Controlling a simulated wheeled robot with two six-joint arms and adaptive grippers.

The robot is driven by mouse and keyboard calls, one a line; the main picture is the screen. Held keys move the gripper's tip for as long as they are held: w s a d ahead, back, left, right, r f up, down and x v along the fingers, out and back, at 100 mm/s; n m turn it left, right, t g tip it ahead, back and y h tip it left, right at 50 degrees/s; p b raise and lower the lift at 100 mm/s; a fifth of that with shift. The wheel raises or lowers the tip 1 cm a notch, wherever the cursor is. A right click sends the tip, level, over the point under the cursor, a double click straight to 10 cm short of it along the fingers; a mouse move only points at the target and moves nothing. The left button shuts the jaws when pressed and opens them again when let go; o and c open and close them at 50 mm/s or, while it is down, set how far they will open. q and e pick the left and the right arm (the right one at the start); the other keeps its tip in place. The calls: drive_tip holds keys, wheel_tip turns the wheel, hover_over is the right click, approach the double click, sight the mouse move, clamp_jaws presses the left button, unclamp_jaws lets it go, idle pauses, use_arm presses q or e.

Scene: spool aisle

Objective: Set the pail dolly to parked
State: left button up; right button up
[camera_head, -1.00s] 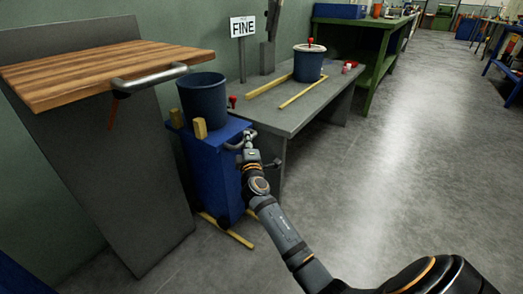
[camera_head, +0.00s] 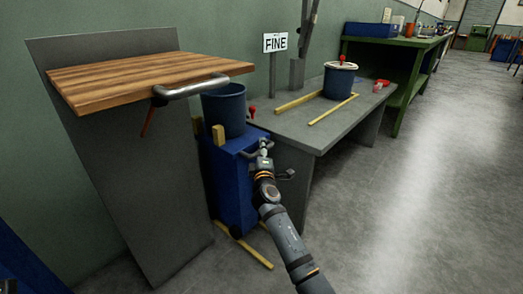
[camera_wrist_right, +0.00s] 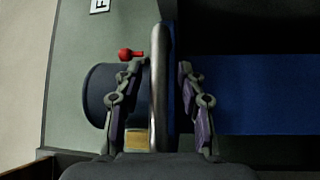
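The pail dolly is a blue box-shaped cart (camera_head: 232,186) with a grey handle on its upper right side. A dark blue pail (camera_head: 224,112) stands upright on it beside a yellow block (camera_head: 218,136). My right gripper (camera_head: 262,155) is at the handle. In the right wrist view the metal handle bar (camera_wrist_right: 159,90) runs between the two fingers of this gripper (camera_wrist_right: 160,100), with gaps showing on both sides. The cart's blue body (camera_wrist_right: 250,92) fills the right of that view. My left gripper is out of view.
Yellow strips (camera_head: 257,258) lie on the floor by the dolly's base. A wood-topped grey stand (camera_head: 150,72) with a handle is close on the left. A grey bench (camera_head: 330,125) carrying a lidded pail (camera_head: 339,82) and a FINE sign (camera_head: 275,43) is behind. The floor at right is clear.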

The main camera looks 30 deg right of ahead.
drive_tip(key=v, duration=1.2)
drive_tip(key=shift+f, duration=0.15)
